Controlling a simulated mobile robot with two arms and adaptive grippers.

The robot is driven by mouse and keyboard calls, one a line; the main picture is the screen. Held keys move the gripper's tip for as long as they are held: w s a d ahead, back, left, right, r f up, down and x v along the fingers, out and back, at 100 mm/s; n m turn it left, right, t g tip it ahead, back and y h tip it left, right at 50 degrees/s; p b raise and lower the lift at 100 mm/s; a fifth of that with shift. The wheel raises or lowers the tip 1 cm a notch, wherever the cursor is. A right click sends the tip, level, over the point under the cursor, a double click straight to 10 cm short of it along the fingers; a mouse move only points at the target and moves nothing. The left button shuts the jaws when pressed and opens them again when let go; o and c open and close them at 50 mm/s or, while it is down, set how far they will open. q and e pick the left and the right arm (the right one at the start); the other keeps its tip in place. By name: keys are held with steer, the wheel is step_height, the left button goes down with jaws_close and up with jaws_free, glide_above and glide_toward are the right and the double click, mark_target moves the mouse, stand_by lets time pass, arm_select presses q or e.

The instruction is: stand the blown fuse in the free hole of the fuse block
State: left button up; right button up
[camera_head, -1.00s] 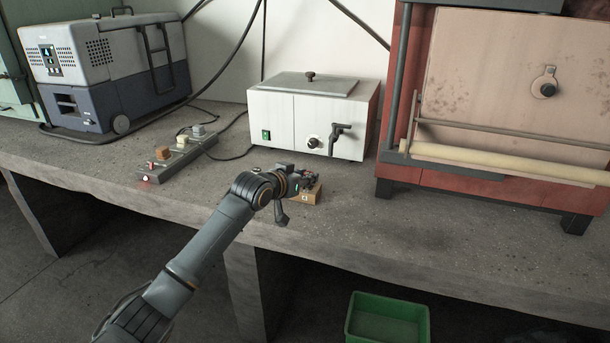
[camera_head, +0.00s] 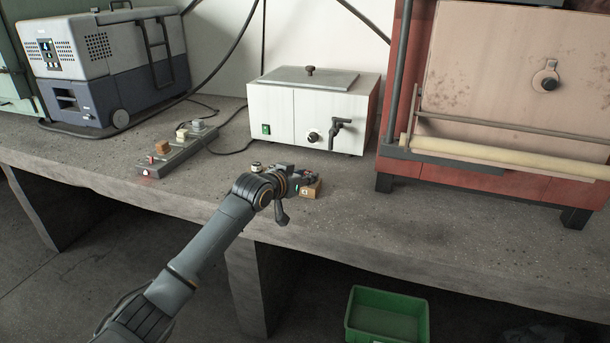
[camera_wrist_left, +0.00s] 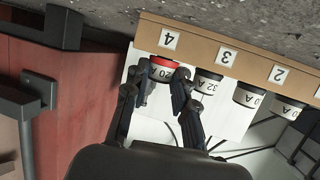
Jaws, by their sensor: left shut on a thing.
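The fuse block (camera_wrist_left: 205,48) is a tan wooden strip with white number tags; in the head view it is the small wooden piece (camera_head: 311,190) near the bench's front edge, partly hidden by my gripper. In the left wrist view it appears upside down, with several fuses along it. My left gripper (camera_wrist_left: 155,88) is shut on a fuse with a red band (camera_wrist_left: 163,69), marked 20 A, at tag 4. The red end meets the block's edge; how deep it sits I cannot tell. A 32 A fuse (camera_wrist_left: 209,82) is beside it. My left gripper also shows in the head view (camera_head: 304,180).
A power strip (camera_head: 178,150) with plugs lies left on the concrete bench (camera_head: 420,225). A white box with a lid (camera_head: 315,112) stands behind, a red furnace (camera_head: 400,165) at right. A green bin (camera_head: 388,318) is below the bench. The bench front at right is clear.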

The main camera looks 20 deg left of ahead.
arm_select(q)
steer(key=o, duration=1.1)
